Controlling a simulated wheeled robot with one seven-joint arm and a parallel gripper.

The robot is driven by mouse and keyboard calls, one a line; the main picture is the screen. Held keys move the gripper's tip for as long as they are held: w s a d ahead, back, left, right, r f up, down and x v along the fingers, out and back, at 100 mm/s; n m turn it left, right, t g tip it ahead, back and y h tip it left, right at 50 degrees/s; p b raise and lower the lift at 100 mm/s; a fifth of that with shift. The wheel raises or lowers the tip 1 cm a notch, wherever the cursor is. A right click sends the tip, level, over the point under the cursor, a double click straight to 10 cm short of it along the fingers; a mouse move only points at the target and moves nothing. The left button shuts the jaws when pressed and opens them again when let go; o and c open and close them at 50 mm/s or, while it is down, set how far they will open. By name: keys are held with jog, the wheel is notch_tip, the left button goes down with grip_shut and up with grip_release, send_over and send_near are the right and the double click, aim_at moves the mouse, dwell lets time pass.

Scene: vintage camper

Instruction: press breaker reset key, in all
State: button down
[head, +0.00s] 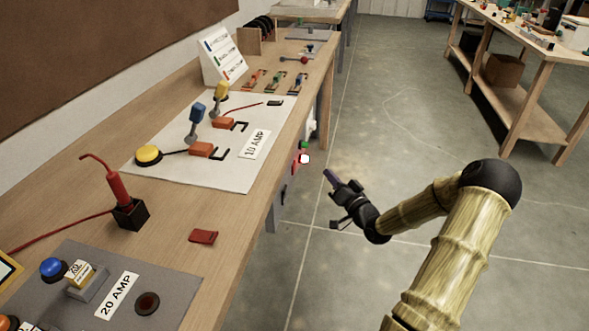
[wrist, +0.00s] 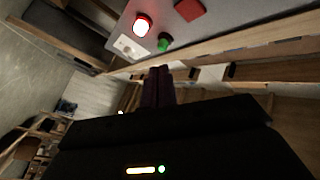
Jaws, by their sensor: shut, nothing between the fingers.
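A control box on the bench's front side carries a glowing white button with a red rim (head: 304,158) and a small green button (head: 304,145). In the wrist view, a grey panel (wrist: 112,42) shows the lit red-rimmed button (wrist: 142,24), the green button (wrist: 164,41) and a red square piece (wrist: 190,8). My gripper (head: 330,179) is to the right of the bench front, apart from the buttons. Its fingers (wrist: 157,86) are closed together and empty, pointing toward the panel.
The wooden bench (head: 258,190) holds a white 10 AMP board (head: 235,178) with a yellow button (head: 148,155), and a grey 20 AMP board (head: 178,290) with a blue button (head: 53,268). Open concrete floor (head: 390,110) lies to the right. Another table (head: 510,100) stands at the far right.

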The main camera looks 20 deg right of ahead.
aim_at(294, 168)
jog(key=w+a, duration=0.4)
jog(key=a, duration=0.1)
jog(key=shift+a, duration=0.4)
jog(key=shift+w+a, duration=0.1)
jog(key=shift+a, duration=0.1)
dwell(1.6)
jog(key=shift+w+a, duration=0.15)
jog(key=shift+a, duration=0.05)
jog(key=shift+w+a, duration=0.2)
dwell(0.8)
jog(key=shift+a, duration=0.15)
jog(key=shift+s+d, duration=0.4)
jog(key=shift+d, duration=0.3)
